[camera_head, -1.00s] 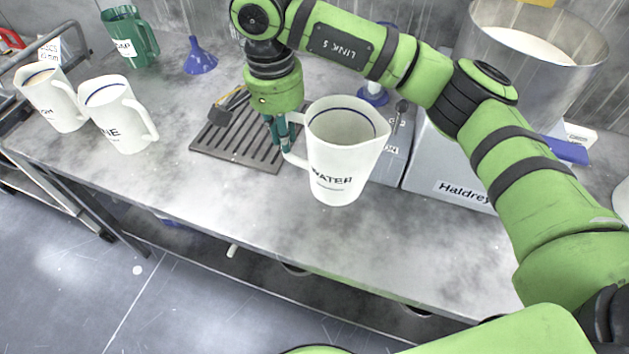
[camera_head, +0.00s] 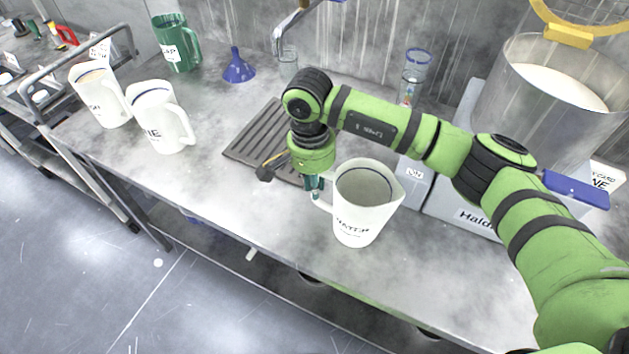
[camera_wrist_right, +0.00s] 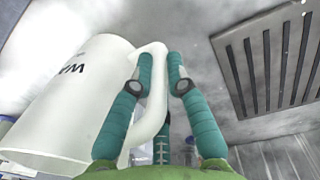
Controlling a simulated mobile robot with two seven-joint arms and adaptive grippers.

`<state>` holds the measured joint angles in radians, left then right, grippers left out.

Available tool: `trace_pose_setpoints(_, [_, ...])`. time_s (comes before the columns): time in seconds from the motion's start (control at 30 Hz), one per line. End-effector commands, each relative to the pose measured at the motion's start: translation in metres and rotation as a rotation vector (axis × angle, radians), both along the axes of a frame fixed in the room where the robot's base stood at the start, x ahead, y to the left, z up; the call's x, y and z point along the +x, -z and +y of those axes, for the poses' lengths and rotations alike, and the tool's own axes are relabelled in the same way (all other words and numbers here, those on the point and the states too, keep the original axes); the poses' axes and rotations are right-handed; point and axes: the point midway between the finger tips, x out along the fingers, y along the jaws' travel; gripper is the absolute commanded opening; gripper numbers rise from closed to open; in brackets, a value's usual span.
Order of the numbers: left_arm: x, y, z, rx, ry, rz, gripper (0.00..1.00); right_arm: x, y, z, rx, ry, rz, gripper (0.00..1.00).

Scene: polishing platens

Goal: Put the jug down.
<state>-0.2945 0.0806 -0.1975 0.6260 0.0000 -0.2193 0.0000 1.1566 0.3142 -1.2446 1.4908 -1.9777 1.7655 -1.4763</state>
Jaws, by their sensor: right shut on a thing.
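The white jug marked WATER (camera_head: 360,215) stands upright at or just above the grey counter, near its front edge; I cannot tell whether its base touches. It looks empty inside, with a blue line near the rim. My right gripper (camera_head: 314,192) is shut on the jug's handle, on the jug's left side. In the right wrist view, the teal fingers (camera_wrist_right: 161,65) close around the white handle, with the jug body (camera_wrist_right: 75,105) to the left. My left gripper is not in view.
A dark slotted grate (camera_head: 250,140) lies left of the jug. Two white jugs (camera_head: 160,120) (camera_head: 98,98), a green jug (camera_head: 175,45) and a blue funnel (camera_head: 238,68) stand farther left. A grey Haldrey box (camera_head: 455,212) is close on the right. Front-left counter is clear.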

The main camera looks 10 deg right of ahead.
Motion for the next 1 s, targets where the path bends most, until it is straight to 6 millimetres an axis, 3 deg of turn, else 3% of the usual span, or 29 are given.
trace_pose_setpoints(0.03, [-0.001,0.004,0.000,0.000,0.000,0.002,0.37,0.000,0.003,0.000,-0.001,0.000,-0.001,0.00])
trace_pose_setpoints(0.1, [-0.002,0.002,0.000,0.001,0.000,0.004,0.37,0.000,0.001,0.000,0.000,0.000,0.000,0.36])
trace_pose_setpoints(0.13, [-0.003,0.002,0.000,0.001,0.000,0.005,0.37,0.000,0.001,0.000,0.000,0.000,0.000,0.40])
trace_pose_setpoints(0.57, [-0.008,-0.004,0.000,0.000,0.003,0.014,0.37,0.000,-0.005,0.000,0.001,0.000,0.001,0.40])
trace_pose_setpoints(0.6, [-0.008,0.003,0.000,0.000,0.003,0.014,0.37,0.001,-0.007,0.000,0.001,0.000,-0.003,0.40])
trace_pose_setpoints(1.0, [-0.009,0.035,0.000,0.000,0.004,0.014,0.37,0.003,-0.089,0.004,0.000,0.000,-0.005,0.40])
